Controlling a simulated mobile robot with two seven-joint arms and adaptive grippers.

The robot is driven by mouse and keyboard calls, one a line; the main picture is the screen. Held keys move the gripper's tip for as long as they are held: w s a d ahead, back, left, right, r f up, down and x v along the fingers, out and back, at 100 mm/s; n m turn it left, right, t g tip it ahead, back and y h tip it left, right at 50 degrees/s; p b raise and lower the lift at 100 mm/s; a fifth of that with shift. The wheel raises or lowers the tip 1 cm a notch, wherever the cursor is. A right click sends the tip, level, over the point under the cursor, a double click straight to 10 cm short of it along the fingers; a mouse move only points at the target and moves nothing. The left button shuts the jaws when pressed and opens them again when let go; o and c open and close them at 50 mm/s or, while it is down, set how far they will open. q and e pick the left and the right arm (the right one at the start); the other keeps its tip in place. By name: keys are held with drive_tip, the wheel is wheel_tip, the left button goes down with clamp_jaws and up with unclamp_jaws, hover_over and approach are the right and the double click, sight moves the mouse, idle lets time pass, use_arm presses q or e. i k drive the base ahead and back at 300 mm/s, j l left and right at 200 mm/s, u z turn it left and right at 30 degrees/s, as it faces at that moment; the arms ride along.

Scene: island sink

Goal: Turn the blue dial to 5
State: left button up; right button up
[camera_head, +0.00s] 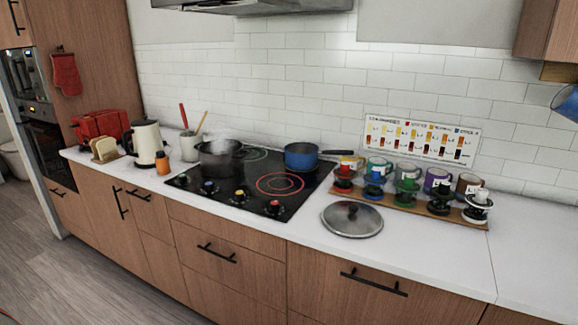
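The black cooktop (222,199) is set in the white counter. A row of small dials runs along its front edge. The blue dial (209,186) is second from the left in that row. To its right are a yellow dial (239,195) and a reddish dial (274,206). The blue dial's number marks and pointer are too small to read. Neither of my grippers shows in the head view.
A steaming dark pot (221,162) and a blue pan (301,157) stand on the cooktop's back part; a ring glows red (281,184). A lid (352,220) and a wooden tray (428,211) with several cups lie right. A kettle (147,143) stands left.

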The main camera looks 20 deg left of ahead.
sight(208, 187)
drive_tip(key=u, duration=1.3)
drive_tip(key=i+j+z, duration=0.2)
drive_tip(key=z, duration=0.6)
drive_tip(key=i+j+z, duration=0.15)
drive_tip(key=j, duration=0.15)
drive_tip(key=i+j+z, duration=0.15)
drive_tip(key=j, duration=0.15)
drive_tip(key=j+z, duration=0.15)
drive_tip(key=i+j, duration=0.1)
drive_tip(key=j, duration=0.25)
drive_tip(key=j+z, duration=0.1)
drive_tip(key=j, duration=0.25)
drive_tip(key=i+j, duration=0.15)
drive_tip(key=j, duration=0.25)
